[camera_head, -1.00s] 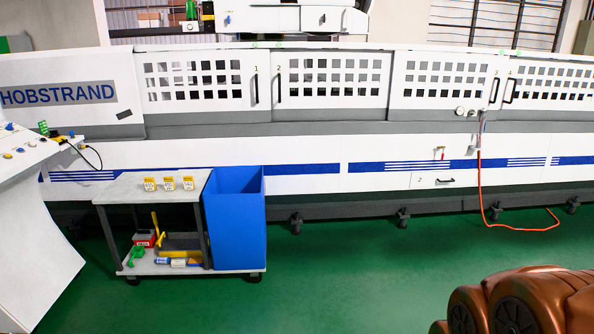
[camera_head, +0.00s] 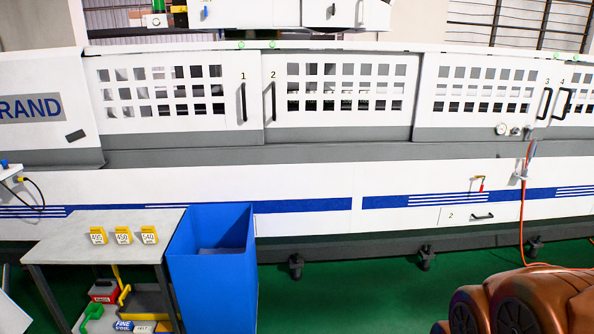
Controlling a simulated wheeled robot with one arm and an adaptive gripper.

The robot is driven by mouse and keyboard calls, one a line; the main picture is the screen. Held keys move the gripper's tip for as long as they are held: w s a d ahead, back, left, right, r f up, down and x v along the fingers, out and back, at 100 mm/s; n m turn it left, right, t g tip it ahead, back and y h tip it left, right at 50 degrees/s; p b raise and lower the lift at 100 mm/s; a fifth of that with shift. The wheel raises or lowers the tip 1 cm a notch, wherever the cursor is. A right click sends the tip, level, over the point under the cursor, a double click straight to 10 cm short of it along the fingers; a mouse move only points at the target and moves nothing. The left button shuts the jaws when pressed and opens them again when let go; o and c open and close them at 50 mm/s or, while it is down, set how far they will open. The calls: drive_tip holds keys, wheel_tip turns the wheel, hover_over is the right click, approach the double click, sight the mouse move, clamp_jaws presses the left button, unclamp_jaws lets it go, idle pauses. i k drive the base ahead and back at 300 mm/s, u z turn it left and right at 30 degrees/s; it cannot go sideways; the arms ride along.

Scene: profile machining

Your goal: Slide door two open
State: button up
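Door two (camera_head: 345,98) is a white panel with rows of square windows, right of the middle seam on the long white machine. The number 2 and a black vertical handle (camera_head: 274,101) are at its left edge. Door one (camera_head: 165,95), with its own black handle (camera_head: 243,103), is right beside it on the left. The two doors meet with no visible gap, so door two looks closed. A brown, rounded arm part of mine shows at the bottom right, well below and to the right of the handle. My gripper itself is not visible.
A blue bin (camera_head: 212,280) and a grey cart (camera_head: 95,240) with yellow boxes stand before the machine at lower left. A red-orange hose (camera_head: 523,220) hangs at the right. Green floor (camera_head: 350,295) is clear between bin and arm.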

sight(280, 125)
drive_tip(key=i, duration=2.8)
drive_tip(key=u, duration=2)
